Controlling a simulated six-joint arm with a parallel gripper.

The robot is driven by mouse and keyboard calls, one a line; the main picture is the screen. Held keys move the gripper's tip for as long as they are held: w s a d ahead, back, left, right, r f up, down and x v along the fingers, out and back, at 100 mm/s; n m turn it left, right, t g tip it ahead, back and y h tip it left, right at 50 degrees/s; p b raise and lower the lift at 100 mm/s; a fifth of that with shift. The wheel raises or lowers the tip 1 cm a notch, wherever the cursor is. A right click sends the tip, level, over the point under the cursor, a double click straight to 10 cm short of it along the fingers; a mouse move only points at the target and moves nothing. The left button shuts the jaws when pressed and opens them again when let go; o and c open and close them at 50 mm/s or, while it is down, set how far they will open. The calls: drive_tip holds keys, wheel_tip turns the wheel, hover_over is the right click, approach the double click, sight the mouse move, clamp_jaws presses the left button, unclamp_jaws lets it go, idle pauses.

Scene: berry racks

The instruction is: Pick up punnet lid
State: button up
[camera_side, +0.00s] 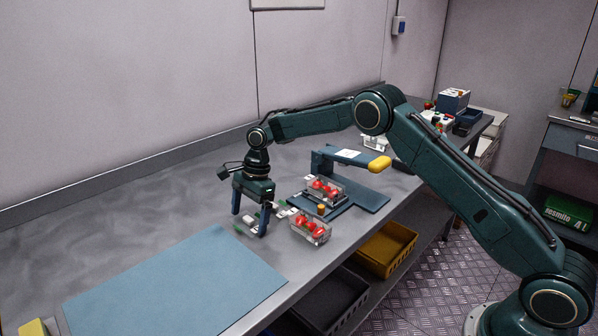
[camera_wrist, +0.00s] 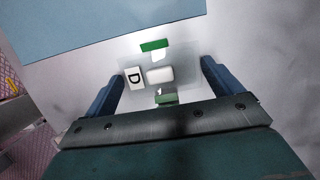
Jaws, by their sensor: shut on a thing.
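The punnet lid (camera_wrist: 184,76) is a clear flat sheet carrying a green strip, a white raised block and a white tag marked D. It lies between the two blue fingers of my gripper (camera_wrist: 160,74) in the wrist view. The fingers are shut on its opposite sides. In the side view my gripper (camera_side: 250,224) points down over the grey bench, left of the berry punnets. The clear lid is hard to make out there; only small green and white parts show between the fingers. I cannot tell whether it touches the bench.
An open punnet of red berries (camera_side: 311,231) stands right of my gripper. Another punnet (camera_side: 325,188) sits at the dark blue stand (camera_side: 368,200), which has a yellow-ended lever (camera_side: 379,164). A light blue mat (camera_side: 175,285) lies front left. The bench's left rear is clear.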

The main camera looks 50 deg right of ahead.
sight(250, 217)
wheel_tip(250, 217, up, 10)
idle(0.7)
idle(0.5)
drive_tip(key=s+d+r, duration=0.1)
drive_tip(key=s+d, duration=0.2)
drive_tip(key=d, duration=0.8)
drive_tip(key=s+d+r, duration=0.1)
drive_tip(key=s+d, duration=0.3)
drive_tip(key=d, duration=0.7)
drive_tip(key=shift+f, duration=2.85)
drive_tip(key=shift+f, duration=0.35)
